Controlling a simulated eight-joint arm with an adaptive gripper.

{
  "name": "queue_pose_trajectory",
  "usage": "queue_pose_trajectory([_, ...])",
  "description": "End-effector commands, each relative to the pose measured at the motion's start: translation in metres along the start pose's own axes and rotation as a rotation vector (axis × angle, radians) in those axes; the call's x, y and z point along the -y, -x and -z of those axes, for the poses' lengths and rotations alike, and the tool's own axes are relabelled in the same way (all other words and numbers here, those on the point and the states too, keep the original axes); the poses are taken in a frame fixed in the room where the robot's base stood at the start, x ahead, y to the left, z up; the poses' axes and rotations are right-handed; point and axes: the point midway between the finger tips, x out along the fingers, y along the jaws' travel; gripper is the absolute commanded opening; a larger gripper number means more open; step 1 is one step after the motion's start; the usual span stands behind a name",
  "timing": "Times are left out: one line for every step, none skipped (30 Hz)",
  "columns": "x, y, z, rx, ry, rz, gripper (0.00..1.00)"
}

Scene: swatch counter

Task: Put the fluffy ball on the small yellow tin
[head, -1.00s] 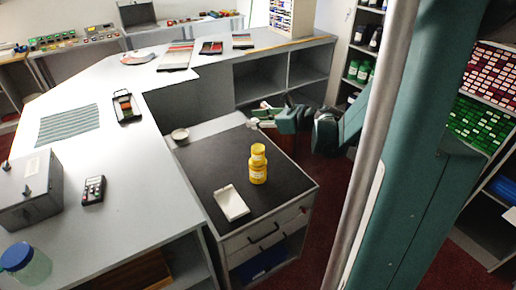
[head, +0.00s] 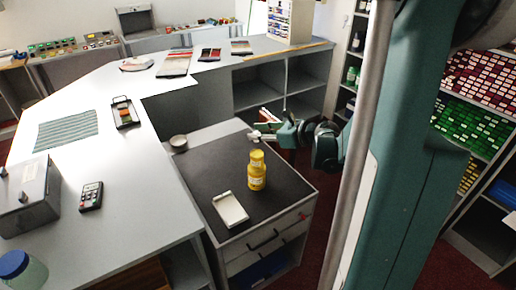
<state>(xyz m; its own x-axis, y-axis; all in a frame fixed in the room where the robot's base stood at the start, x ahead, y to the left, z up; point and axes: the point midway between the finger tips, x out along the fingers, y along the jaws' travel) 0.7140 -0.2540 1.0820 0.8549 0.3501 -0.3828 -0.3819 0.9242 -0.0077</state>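A small yellow container (head: 257,176) with a pale label and a narrower rounded top stands upright on the dark top of the drawer cabinet (head: 205,185). I cannot tell whether the top is part of it or a separate thing. My gripper (head: 257,136) is above the cabinet's far right edge, behind the yellow container and apart from it. Something whitish shows at its fingertips; I cannot tell whether it is the fingers or a held thing. No fluffy ball can be made out clearly.
A white shallow tray (head: 231,209) lies in front of the yellow container. A small round dish (head: 179,142) sits at the cabinet's back left corner. The grey counter (head: 130,190) borders the cabinet on the left. The cabinet's middle left is clear.

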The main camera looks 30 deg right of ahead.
Motion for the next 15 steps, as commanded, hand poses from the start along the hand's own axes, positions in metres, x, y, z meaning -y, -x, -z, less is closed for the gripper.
queue_pose_trajectory([0.001, -0.003, 0.006, 0.000, 0.000, 0.000, 0.21])
queue_pose_trajectory([0.000, -0.004, 0.009, 0.000, 0.000, 0.000, 0.21])
queue_pose_trajectory([0.000, -0.005, 0.013, 0.000, 0.000, 0.000, 0.21])
queue_pose_trajectory([0.000, -0.006, 0.015, 0.000, 0.000, 0.000, 0.21])
queue_pose_trajectory([0.000, -0.007, 0.016, 0.000, 0.000, 0.000, 0.21])
queue_pose_trajectory([0.000, -0.008, 0.018, 0.000, 0.000, 0.000, 0.21])
queue_pose_trajectory([0.000, -0.008, 0.019, 0.000, 0.000, 0.000, 0.21])
queue_pose_trajectory([0.000, -0.008, 0.020, 0.000, 0.000, 0.000, 0.21])
queue_pose_trajectory([0.000, -0.009, 0.020, 0.000, 0.000, 0.000, 0.21])
queue_pose_trajectory([0.000, -0.009, 0.020, 0.000, 0.000, 0.000, 0.21])
queue_pose_trajectory([0.000, -0.009, 0.020, 0.000, 0.000, 0.000, 0.21])
queue_pose_trajectory([0.000, -0.009, 0.020, 0.000, 0.000, 0.000, 0.21])
queue_pose_trajectory([0.000, -0.009, 0.020, 0.000, 0.000, 0.000, 0.21])
queue_pose_trajectory([0.000, -0.008, 0.020, 0.000, 0.000, 0.000, 0.21])
queue_pose_trajectory([0.000, -0.008, 0.020, 0.000, 0.000, 0.000, 0.21])
